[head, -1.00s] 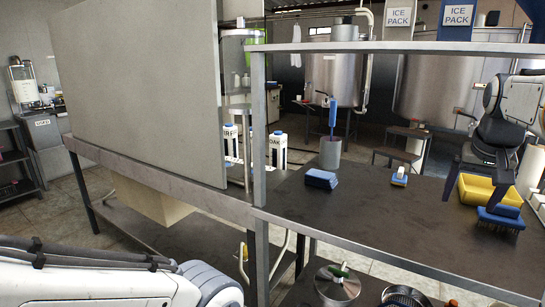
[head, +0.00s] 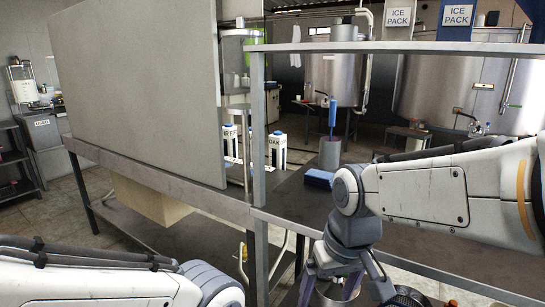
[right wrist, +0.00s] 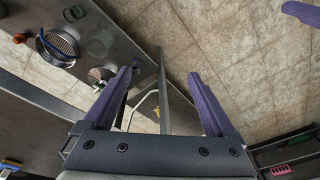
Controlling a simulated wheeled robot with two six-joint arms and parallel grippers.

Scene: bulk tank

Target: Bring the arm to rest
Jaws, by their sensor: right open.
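My right arm (head: 430,195) reaches in from the right across the front of the table. Its gripper (head: 340,288) hangs down at the bottom of the head view, in front of the table edge. In the right wrist view the gripper (right wrist: 160,76) is open, with its two purple fingers wide apart and nothing between them; a table rail and floor lie below. My left arm (head: 90,280) shows as a white link at the lower left of the head view. A purple tip (right wrist: 302,12) at the top right of the right wrist view looks like a finger of my left gripper.
The steel table (head: 285,195) holds a blue sponge (head: 318,179) and a grey cup (head: 330,152) with a blue-handled brush (head: 332,115).

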